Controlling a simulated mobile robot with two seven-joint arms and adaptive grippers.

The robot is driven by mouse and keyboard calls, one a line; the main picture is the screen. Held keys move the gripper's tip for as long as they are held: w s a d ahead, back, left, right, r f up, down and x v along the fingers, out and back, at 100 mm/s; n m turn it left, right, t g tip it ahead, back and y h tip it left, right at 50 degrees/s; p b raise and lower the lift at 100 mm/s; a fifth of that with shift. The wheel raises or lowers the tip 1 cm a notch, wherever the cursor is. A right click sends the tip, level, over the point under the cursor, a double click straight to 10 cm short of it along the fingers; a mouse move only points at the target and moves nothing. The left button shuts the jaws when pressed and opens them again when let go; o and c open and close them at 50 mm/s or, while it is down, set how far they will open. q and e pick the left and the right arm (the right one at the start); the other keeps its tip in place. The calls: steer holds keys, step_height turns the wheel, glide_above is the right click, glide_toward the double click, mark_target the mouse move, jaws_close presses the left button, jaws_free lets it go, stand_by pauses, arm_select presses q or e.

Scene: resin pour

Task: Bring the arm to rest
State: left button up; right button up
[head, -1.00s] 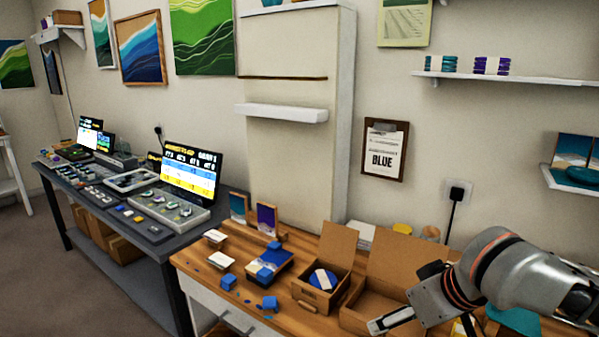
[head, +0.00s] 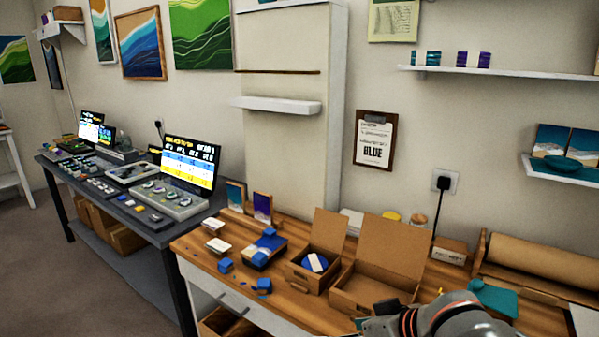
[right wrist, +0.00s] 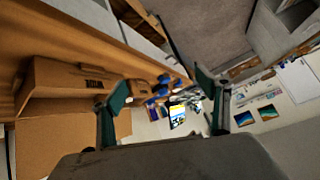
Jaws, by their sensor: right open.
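My right arm comes in at the lower right of the head view, low in front of the wooden table (head: 405,300). Its gripper end is mostly cut off or hidden there. In the right wrist view my right gripper (right wrist: 162,108) is open, with its two green-tipped fingers wide apart and nothing between them. A large open cardboard box (head: 368,285) stands on the table just behind the arm, and it fills the left of the wrist view (right wrist: 65,82). My left gripper is in neither view.
A small open box (head: 318,262) holds a blue round item with a white label. Blue pieces (head: 225,266) and white cards lie at the table's left. A paper roll (head: 545,262) and teal cloth (head: 493,297) lie at the right. A dark bench (head: 130,205) carries screens.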

steer(key=s+d+f+m+t, duration=0.1)
steer(key=s+f+t, duration=0.1)
steer(key=f, duration=0.5)
steer(key=s+d+f+m+t, duration=0.1)
steer(key=f+t, duration=0.1)
steer(key=f, duration=0.5)
steer(key=s+d+f+h, duration=0.4)
steer(key=s+d+f, duration=0.5)
steer(key=s+f, duration=0.4)
steer(key=shift+s+d+f+n, duration=0.15)
steer(key=shift+s+f+n, duration=0.1)
steer(key=shift+s+n, duration=0.2)
